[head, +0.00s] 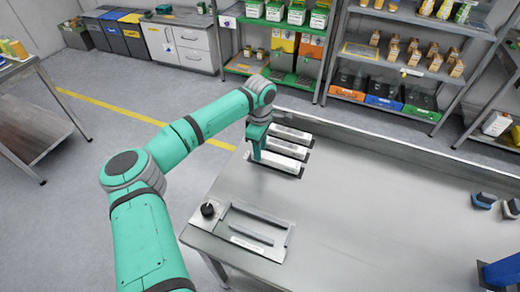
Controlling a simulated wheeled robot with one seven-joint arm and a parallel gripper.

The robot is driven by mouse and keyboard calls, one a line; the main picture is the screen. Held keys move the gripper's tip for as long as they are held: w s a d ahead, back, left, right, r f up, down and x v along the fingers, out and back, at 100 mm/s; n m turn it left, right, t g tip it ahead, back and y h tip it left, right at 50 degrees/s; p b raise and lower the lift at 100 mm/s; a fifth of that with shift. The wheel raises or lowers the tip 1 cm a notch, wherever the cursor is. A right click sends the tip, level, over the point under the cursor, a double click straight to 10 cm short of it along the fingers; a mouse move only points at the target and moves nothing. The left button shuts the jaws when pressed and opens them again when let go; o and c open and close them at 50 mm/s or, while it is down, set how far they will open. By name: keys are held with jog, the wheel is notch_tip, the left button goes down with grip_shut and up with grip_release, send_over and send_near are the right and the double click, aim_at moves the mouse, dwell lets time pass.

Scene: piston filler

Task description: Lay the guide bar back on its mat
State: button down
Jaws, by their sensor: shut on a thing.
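My gripper (257,157) points down over the left end of the steel table, at the left ends of a row of three long pale strips with dark edges. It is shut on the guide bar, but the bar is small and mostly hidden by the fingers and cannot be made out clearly. The strips are the far strip (294,134), the middle strip (287,148) and the near strip (281,164). The fingertips are at the left end of the near strip. I cannot tell mat from bar on them, or whether the held bar touches one.
A shallow metal fixture (277,248) with two dark bars and a black knob (208,210) is at the table's near left corner. Blue items (482,201) and a blue block (505,269) are at the right. The table's middle is clear. Shelves stand behind.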

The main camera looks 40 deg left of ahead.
jog(key=shift+f, duration=0.1)
jog(key=c, duration=1.4)
grip_release()
notch_tip(320, 180, up, 12)
jog(key=shift+w, duration=0.15)
